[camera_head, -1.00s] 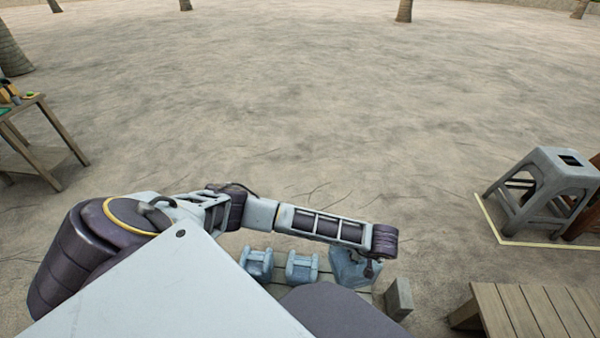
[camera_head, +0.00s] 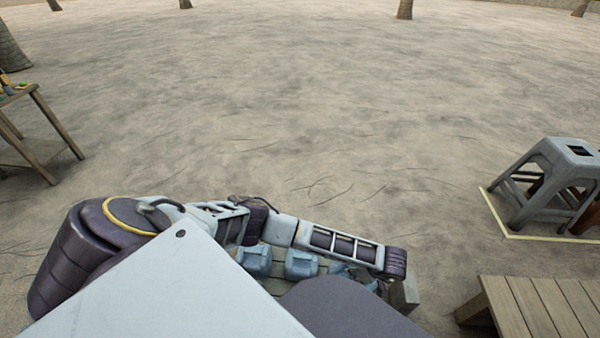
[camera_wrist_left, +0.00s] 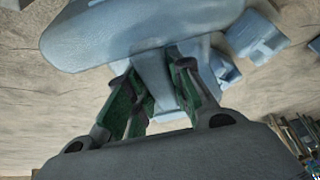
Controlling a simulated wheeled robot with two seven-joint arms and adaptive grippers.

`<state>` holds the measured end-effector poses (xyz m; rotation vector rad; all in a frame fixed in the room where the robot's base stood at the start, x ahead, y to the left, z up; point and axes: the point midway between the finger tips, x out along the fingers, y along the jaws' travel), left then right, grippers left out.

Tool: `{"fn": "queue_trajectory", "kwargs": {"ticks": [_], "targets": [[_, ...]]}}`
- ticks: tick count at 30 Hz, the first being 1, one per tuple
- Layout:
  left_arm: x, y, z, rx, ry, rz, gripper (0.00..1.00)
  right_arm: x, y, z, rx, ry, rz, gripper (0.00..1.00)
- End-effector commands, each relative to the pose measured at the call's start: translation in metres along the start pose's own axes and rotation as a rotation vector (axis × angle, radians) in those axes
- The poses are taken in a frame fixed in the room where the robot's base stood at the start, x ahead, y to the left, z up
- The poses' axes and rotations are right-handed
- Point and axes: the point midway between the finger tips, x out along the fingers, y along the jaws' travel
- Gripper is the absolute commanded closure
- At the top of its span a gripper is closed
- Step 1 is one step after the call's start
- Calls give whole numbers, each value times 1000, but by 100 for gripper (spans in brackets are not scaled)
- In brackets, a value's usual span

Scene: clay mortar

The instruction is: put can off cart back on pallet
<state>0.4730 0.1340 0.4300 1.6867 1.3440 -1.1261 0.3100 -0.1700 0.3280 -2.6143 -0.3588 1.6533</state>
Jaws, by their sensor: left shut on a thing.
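A blue can (camera_wrist_left: 150,35) fills the top of the left wrist view. My left gripper (camera_wrist_left: 160,78) is shut on its narrow part, with green-padded fingers on either side. In the head view this can (camera_head: 352,274) is mostly hidden under my left forearm. Two more blue cans, one at left (camera_head: 254,261) and one in the middle (camera_head: 301,264), stand in a row beside it on a slatted wooden pallet (camera_head: 274,286), which is mostly covered by my body. I cannot tell whether the held can touches the pallet. My right gripper is out of view.
A grey block (camera_head: 406,294) stands right of the held can. A slatted wooden platform (camera_head: 535,305) is at lower right, with a grey stool (camera_head: 550,180) beyond it. A wooden table (camera_head: 40,125) is at far left. The sandy ground ahead is clear.

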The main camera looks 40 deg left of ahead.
Motion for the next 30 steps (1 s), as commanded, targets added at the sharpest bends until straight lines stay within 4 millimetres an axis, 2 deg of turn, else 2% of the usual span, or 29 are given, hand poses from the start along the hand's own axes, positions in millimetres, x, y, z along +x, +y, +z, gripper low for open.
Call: {"fn": "queue_trajectory", "kwargs": {"ticks": [12, 30], "targets": [[48, -8, 35, -149, -1, -61, 100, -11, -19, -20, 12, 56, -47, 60], [106, -21, 77, -346, -1, -144, 100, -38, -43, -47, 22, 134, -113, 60]]}}
